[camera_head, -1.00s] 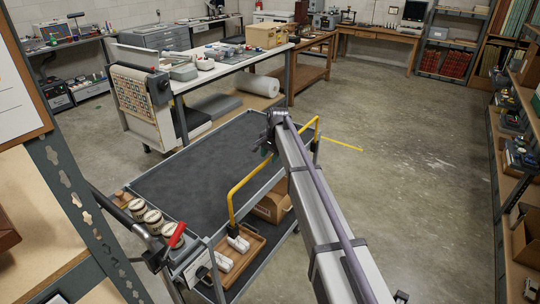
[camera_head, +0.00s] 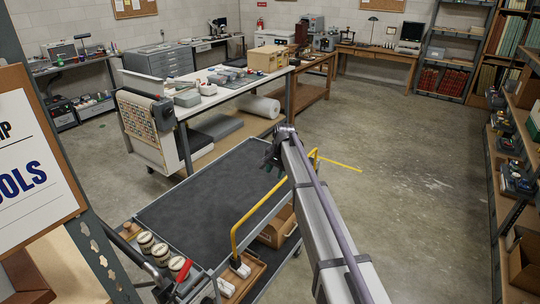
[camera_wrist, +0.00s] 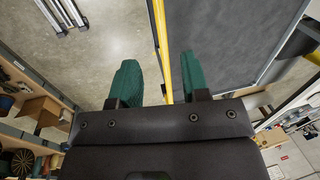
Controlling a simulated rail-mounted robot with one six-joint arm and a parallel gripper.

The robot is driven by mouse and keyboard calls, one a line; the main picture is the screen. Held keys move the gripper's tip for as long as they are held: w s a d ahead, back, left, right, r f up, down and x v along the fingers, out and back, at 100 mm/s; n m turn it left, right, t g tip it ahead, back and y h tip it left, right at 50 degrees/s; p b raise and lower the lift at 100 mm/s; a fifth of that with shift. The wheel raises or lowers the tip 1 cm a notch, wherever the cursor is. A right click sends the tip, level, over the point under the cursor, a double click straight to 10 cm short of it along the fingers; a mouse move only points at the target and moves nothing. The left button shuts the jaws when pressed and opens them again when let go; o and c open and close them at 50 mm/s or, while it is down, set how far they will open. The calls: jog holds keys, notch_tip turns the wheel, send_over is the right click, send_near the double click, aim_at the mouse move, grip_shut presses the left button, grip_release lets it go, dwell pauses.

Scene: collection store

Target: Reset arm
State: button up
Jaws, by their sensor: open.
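My gripper (camera_wrist: 159,80) shows in the wrist view as two green-padded fingers, spread apart with nothing between them that they hold. The yellow handle rail (camera_wrist: 161,40) of the cart runs through the view behind the gap. In the head view my gripper (camera_head: 270,158) is small and partly hidden at the far end of my arm, by the cart's right side. My arm (camera_head: 322,220) stretches from the bottom right towards the middle of the picture.
The cart (camera_head: 205,195) has a bare dark top, with several round tins (camera_head: 161,254) at its near left corner. Below is a wooden tray (camera_head: 246,278). A white worktable (camera_head: 222,92) stands beyond. Shelves (camera_head: 512,205) line the right; open floor (camera_head: 410,190) lies between.

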jog(key=s+d+f+n+b, duration=0.2)
jog(key=s, duration=1.1)
jog(key=s+d+f+n+g+h+b, duration=0.1)
jog(key=s+d+f+n+b, duration=0.1)
jog(key=s, duration=1.2)
jog(key=s+d+f+n+b, duration=0.2)
jog(key=s+d+n, duration=0.1)
jog(key=s, duration=1)
jog(key=shift+s+f+h, duration=0.2)
jog(key=shift+f+h, duration=0.15)
jog(key=shift+h, duration=0.05)
